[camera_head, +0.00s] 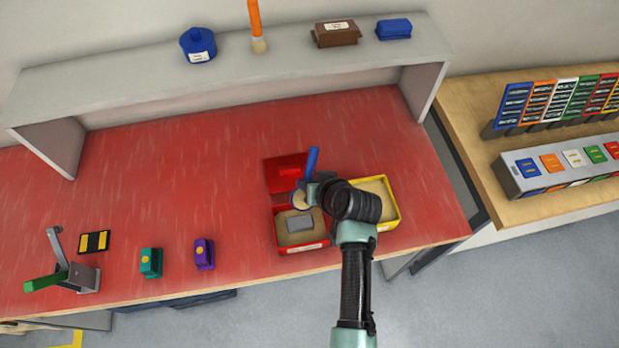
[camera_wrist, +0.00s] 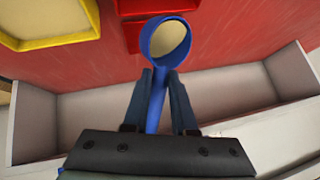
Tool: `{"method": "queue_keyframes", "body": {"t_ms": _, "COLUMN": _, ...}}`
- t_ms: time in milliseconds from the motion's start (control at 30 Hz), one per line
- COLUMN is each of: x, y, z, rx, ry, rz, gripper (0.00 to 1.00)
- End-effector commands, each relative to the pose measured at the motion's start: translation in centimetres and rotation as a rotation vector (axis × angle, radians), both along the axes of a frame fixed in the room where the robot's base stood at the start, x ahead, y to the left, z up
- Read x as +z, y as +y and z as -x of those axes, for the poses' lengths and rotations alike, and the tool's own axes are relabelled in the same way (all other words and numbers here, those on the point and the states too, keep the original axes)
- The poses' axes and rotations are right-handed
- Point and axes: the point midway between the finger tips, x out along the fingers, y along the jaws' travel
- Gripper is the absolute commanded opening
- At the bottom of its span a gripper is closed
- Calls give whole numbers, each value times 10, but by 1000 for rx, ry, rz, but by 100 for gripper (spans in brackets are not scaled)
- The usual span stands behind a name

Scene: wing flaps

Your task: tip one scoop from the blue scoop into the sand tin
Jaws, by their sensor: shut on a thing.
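My gripper (camera_head: 314,187) is shut on the handle of the blue scoop (camera_head: 312,160). In the wrist view the scoop (camera_wrist: 156,20) stands between the two fingers (camera_wrist: 160,85), and its round bowl holds pale sand-coloured stuff. In the head view the bowl is above the back edge of an open red tin (camera_head: 315,246), which has sand-coloured contents and a grey block in it. A yellow tin (camera_head: 391,222) with sand-coloured contents stands to its right, partly hidden by my arm. I cannot tell which is the sand tin. The yellow tin's rim (camera_wrist: 60,42) also shows in the wrist view.
A red lid-like part (camera_head: 284,165) is behind the red tin. A purple item (camera_head: 204,254), a green item (camera_head: 150,263), a striped pad (camera_head: 94,242) and a green-handled device (camera_head: 75,275) are on the left. A grey shelf (camera_head: 130,85) spans the back. The red bench's middle left is clear.

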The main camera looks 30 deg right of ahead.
Motion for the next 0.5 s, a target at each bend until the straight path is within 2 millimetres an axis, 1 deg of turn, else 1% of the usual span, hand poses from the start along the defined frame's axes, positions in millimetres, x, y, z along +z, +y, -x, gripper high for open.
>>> {"method": "queue_keyframes", "body": {"t_ms": 133, "x": 1, "y": 2, "z": 2, "rx": 1, "ry": -28, "rz": 30, "gripper": 0}}
{"method": "queue_keyframes", "body": {"t_ms": 500, "x": 1, "y": 2, "z": 2, "rx": 2, "ry": -37, "rz": 40, "gripper": 0}}
